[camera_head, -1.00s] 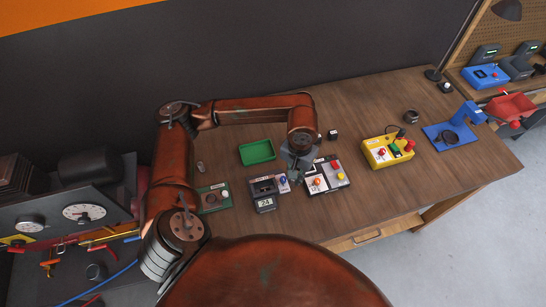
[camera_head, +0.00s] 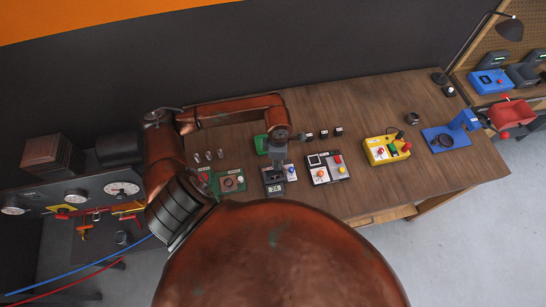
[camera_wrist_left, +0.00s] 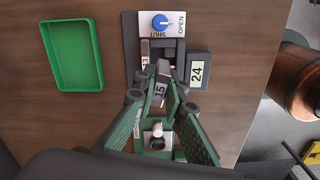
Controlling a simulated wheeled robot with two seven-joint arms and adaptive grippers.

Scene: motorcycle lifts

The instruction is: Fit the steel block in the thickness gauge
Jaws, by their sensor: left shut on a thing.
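The thickness gauge (camera_head: 272,177) is a dark device on the wooden bench. In the left wrist view the gauge (camera_wrist_left: 198,72) has a display reading 24 and a blue knob (camera_wrist_left: 161,22) marked OPEN and SHUT. My left gripper (camera_head: 278,161) is over the gauge, partly covering it. In the wrist view its green-padded fingers (camera_wrist_left: 159,88) are shut on a grey steel block (camera_wrist_left: 160,90) labelled 15. The block is in front of the gauge's jaw area; I cannot tell whether it touches. Another part (camera_wrist_left: 145,55) there carries a label like 13. My right gripper is not in view.
A green tray (camera_wrist_left: 72,55) lies beside the gauge. A green fixture (camera_head: 230,181) is to its left and a black-and-white button panel (camera_head: 325,169) to its right. Small dark blocks (camera_head: 323,134) stand behind. A yellow box (camera_head: 386,149) is farther right.

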